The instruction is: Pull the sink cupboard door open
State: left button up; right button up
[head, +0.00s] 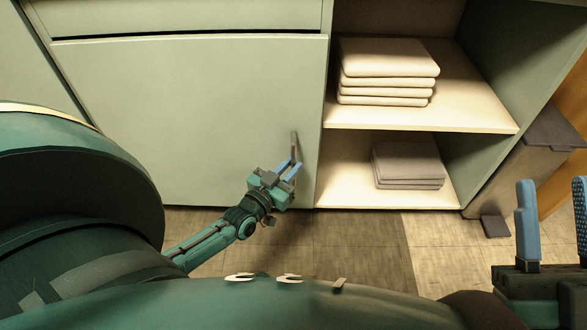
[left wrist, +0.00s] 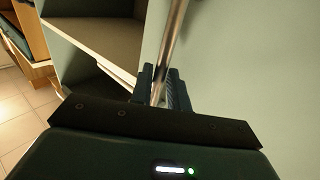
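The sink cupboard door (head: 185,115) is a large pale green panel beside the open shelves in the head view. It looks flush with the cupboard front. Its upright metal bar handle (head: 294,140) is near the door's right edge, and it also runs down the left wrist view (left wrist: 176,30). My left gripper (head: 290,171) is at the lower part of the handle, with one finger on each side of the bar. In the left wrist view its fingers (left wrist: 162,88) sit close around the bar. My right gripper (head: 553,222) is open and empty at the right edge.
Open shelves right of the door hold a stack of pale towels (head: 388,72) and a stack of grey ones (head: 408,165). A grey pedal bin (head: 520,160) stands right of the shelves. Bare floor (head: 350,238) lies in front of the cupboard.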

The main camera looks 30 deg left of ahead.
pick_arm(q)
jog(key=shift+w, duration=0.8)
jog(key=shift+c, duration=0.3)
grip_shut()
